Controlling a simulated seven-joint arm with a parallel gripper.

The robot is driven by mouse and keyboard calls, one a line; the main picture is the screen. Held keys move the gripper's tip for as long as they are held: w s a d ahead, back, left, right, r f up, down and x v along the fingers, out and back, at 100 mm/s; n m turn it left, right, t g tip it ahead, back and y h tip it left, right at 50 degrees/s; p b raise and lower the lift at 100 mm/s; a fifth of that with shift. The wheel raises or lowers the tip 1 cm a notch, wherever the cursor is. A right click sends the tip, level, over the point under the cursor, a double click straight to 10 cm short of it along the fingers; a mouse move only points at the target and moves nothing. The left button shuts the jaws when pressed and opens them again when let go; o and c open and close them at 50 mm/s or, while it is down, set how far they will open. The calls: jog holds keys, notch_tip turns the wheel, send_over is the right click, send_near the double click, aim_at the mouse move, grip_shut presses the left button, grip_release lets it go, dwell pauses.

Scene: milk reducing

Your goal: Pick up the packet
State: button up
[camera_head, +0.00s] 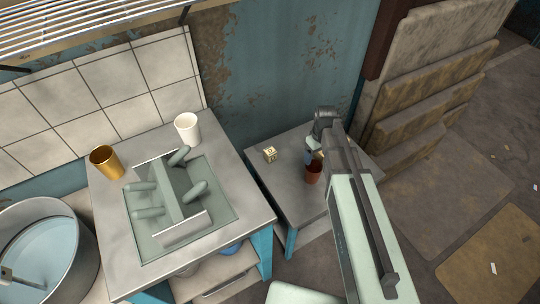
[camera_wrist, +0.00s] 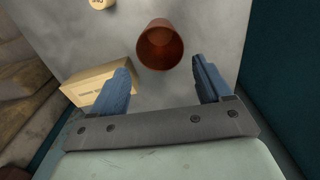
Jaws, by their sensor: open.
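The packet is probably the tan box with small dark print (camera_wrist: 92,87), which lies on the table left of centre in the wrist view. My gripper (camera_wrist: 160,66) is open, with its two blue fingers apart and nothing held between them. The left finger covers the packet's right end in that view, and I cannot tell whether they touch. In the head view my gripper (camera_head: 312,156) is low over the small metal table, and my arm hides most of the packet.
A reddish-brown cup (camera_head: 313,172) stands close to my gripper; it also shows just beyond the fingers in the wrist view (camera_wrist: 160,47). A small cream block (camera_head: 270,154) sits farther left on the metal table (camera_head: 292,203). A sink counter (camera_head: 107,231) with a gold cup (camera_head: 106,162) and white cup (camera_head: 187,128) stands left.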

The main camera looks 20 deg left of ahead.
jog(key=shift+a, duration=0.1)
jog(key=n, duration=0.1)
send_over(270, 151)
jog(key=a, duration=0.1)
notch_tip(270, 151, down, 9)
jog(key=shift+w, duration=0.1)
jog(key=shift+d+f, duration=0.25)
jog(key=shift+f, duration=1.1)
jog(key=shift+d+f, duration=0.25)
jog(key=shift+f, duration=1.05)
jog(key=c, duration=1.1)
